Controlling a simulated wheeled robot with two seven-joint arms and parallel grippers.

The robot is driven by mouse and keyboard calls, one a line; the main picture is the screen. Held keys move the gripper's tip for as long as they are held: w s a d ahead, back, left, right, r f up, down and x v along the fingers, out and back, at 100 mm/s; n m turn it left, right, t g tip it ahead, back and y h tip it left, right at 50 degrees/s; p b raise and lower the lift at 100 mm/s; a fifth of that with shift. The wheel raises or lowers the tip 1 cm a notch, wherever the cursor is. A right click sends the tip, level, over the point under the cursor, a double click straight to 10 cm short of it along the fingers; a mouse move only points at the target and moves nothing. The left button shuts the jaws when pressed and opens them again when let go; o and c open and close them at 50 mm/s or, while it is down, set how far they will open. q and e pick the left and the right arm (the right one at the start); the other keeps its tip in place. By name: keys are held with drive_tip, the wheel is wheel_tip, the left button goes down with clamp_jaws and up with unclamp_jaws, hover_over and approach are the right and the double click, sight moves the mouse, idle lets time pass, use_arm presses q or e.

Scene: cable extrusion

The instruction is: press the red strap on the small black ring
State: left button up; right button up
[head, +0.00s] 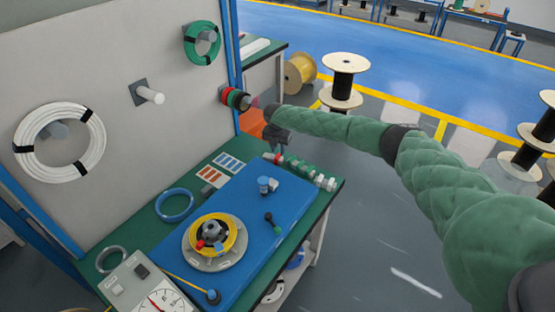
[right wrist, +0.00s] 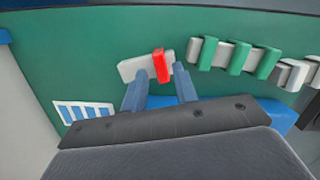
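A round fixture (head: 190,258) on the blue mat carries a yellow ring (head: 234,238). Inside it is a dark area around a grey hub (head: 211,229), with a small red piece (head: 200,244) and a blue piece beside it. I cannot clearly make out a separate small black ring there. My right gripper (head: 276,146) is above the far end of the table. In the right wrist view it (right wrist: 155,82) is open. A white block (right wrist: 134,68) with an upright red piece (right wrist: 161,66) lies just beyond and between its fingertips, apparently not gripped. My left gripper is not in view.
Green and white blocks (head: 307,171) line the table's far right edge. Red, green and black rings (head: 234,97) hang on a board peg, close to my right arm. A blue ring (head: 174,205) and a meter (head: 160,301) are on the left. The blue mat (head: 262,205) has free room.

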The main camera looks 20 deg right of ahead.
drive_tip(key=shift+f+b, duration=0.95)
drive_tip(key=shift+f, duration=0.4)
drive_tip(key=shift+r, duration=0.2)
idle(0.4)
drive_tip(key=c, duration=0.6)
wheel_tip(320, 180, up, 8)
drive_tip(key=p, duration=0.4)
drive_tip(key=shift+p, duration=0.4)
idle(0.4)
